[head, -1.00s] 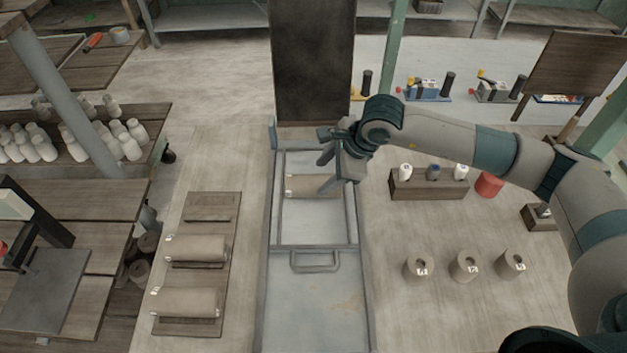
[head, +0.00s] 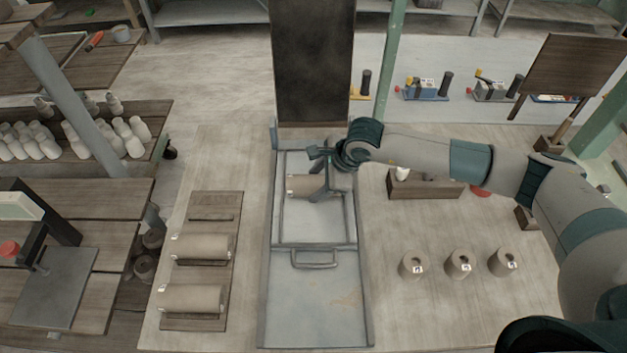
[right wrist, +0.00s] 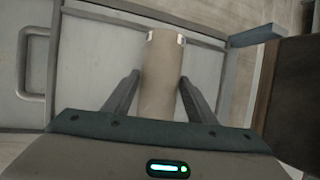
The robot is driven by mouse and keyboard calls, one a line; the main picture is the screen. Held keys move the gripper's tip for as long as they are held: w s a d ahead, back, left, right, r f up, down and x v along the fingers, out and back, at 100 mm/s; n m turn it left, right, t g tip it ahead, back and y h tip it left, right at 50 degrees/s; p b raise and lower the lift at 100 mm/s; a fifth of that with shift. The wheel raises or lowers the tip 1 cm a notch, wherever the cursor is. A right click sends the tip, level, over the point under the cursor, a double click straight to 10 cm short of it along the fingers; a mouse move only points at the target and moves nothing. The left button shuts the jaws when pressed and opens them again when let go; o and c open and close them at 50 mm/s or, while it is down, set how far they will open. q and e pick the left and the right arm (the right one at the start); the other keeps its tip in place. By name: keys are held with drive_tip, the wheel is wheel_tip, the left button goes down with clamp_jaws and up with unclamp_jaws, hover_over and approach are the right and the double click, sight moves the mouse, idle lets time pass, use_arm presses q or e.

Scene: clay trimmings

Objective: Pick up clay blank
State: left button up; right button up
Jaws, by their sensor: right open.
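A tan clay blank (head: 304,185), a cylinder lying on its side, is in the far part of the grey metal tray (head: 312,292). My right gripper (head: 322,178) is over its right part, with the fingers pointing down. In the right wrist view the clay blank (right wrist: 161,80) lies between the two fingers of the right gripper (right wrist: 160,90). The jaws are open, with a small gap on each side of the blank. My left gripper is not in view.
Two similar cylinders (head: 203,247) lie on wooden boards at the left. Several upright clay pieces (head: 458,265) stand at the right. A wooden block (head: 425,186) stands beyond them, and a dark upright panel (head: 312,60) rises behind the tray.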

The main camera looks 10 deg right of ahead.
sight(315, 176)
drive_tip(key=shift+w+a+f, duration=0.1)
drive_tip(key=shift+f, duration=0.1)
idle(0.3)
drive_tip(key=shift+r, duration=0.1)
clamp_jaws()
drive_tip(key=shift+r, duration=0.1)
drive_tip(key=shift+w+r+b, duration=0.1)
drive_tip(key=shift+r+b, duration=0.45)
drive_tip(key=r+b, duration=0.1)
drive_tip(key=d+r+b, duration=0.1)
drive_tip(key=r, duration=0.1)
drive_tip(key=d+r+b, duration=0.5)
drive_tip(key=d+r, duration=0.1)
drive_tip(key=d, duration=0.4)
drive_tip(key=shift+w+d+r, duration=0.35)
